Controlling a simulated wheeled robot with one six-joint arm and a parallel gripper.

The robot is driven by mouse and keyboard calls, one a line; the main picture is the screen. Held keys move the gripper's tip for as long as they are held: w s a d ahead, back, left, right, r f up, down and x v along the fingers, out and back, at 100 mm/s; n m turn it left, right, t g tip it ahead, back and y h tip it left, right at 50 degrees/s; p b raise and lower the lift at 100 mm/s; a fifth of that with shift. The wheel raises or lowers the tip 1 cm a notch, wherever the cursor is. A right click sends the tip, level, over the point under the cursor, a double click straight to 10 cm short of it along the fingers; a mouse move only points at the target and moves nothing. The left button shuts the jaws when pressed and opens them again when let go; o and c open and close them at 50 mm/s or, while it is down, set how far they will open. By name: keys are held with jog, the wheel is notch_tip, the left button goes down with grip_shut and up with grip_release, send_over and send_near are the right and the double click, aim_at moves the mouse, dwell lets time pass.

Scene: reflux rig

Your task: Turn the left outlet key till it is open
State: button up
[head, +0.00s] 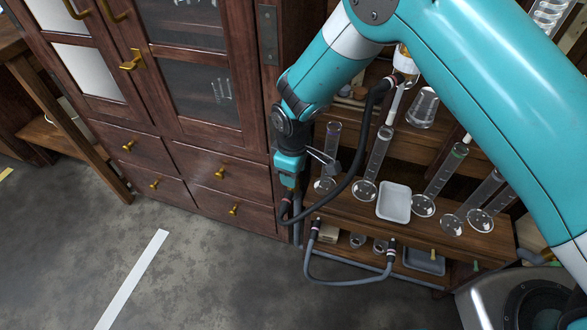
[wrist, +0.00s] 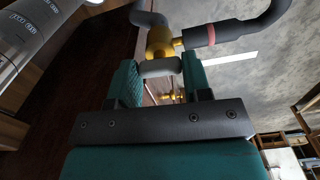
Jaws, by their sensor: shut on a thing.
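In the wrist view my gripper (wrist: 160,80) is shut on the left outlet key (wrist: 160,68), a short grey bar between the two teal fingers. The key sits just in front of a brass outlet valve (wrist: 160,42). A dark grey hose (wrist: 235,32) with a red band leaves the valve to the right. The key lies across the picture, roughly in line with the hose; I cannot tell how far it is turned. In the head view my gripper (head: 290,178) points down beside the cabinet's right edge, and its fingertips and the key are too small to make out.
A wooden cabinet (head: 190,160) with brass handles stands left of my gripper. To the right a wooden bench (head: 360,212) holds several glass cylinders and a white tray (head: 394,203). A second hose (head: 345,284) loops below the bench top. The floor in front is clear.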

jog(key=shift+n, duration=0.8)
jog(key=o, duration=0.9)
jog(key=shift+r, duration=0.1)
notch_tip(320, 180, up, 17)
jog(key=shift+r+p, duration=0.15)
jog(key=shift+p, duration=0.55)
jog(key=shift+r, duration=0.1)
